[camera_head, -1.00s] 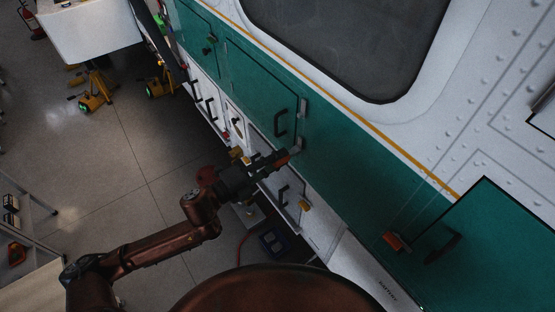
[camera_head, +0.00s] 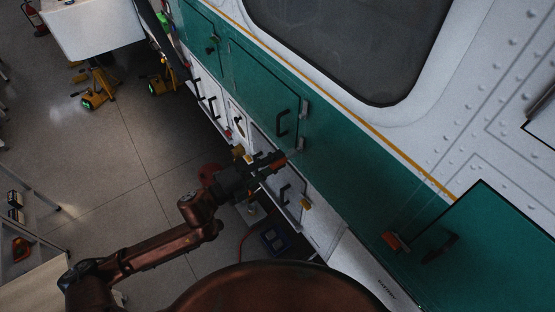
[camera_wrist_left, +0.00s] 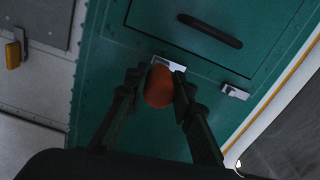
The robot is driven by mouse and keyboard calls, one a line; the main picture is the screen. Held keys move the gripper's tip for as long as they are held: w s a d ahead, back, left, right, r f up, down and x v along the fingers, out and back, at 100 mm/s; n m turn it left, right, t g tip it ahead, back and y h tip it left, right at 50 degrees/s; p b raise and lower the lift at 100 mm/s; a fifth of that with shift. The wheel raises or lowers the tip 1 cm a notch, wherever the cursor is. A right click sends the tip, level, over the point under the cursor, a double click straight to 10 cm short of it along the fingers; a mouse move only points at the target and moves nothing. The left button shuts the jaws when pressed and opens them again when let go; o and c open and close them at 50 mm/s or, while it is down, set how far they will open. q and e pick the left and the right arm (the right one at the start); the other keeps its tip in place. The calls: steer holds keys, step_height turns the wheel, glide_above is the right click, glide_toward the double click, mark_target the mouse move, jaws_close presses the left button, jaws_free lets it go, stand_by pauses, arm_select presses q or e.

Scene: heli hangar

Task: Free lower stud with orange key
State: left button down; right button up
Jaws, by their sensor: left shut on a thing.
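My left gripper (camera_head: 276,162) is shut on the orange key (camera_wrist_left: 158,88). The key's rounded orange end shows between the fingertips in the left wrist view; its working end is hidden. The green panel (camera_head: 262,88) has a dark handle (camera_head: 282,123) and two silver fittings along one edge. The lower stud's fitting (camera_head: 300,145) is just beyond the gripper's tip in the head view. In the wrist view the lower fitting (camera_wrist_left: 172,63) is partly behind the key, and the upper fitting (camera_wrist_left: 235,92) is clear. I cannot tell whether the key touches the stud. My right gripper is not in view.
White lower panels with a dark handle (camera_head: 285,194) and a yellow tag (camera_head: 305,204) lie below the green side. A large window (camera_head: 350,45) is above. Yellow stands (camera_head: 98,90) are on the floor at far left. Open floor (camera_head: 110,170) lies left of my arm.

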arm_select(q)
steer(key=shift+v, duration=2.1)
steer(key=shift+f, duration=0.1)
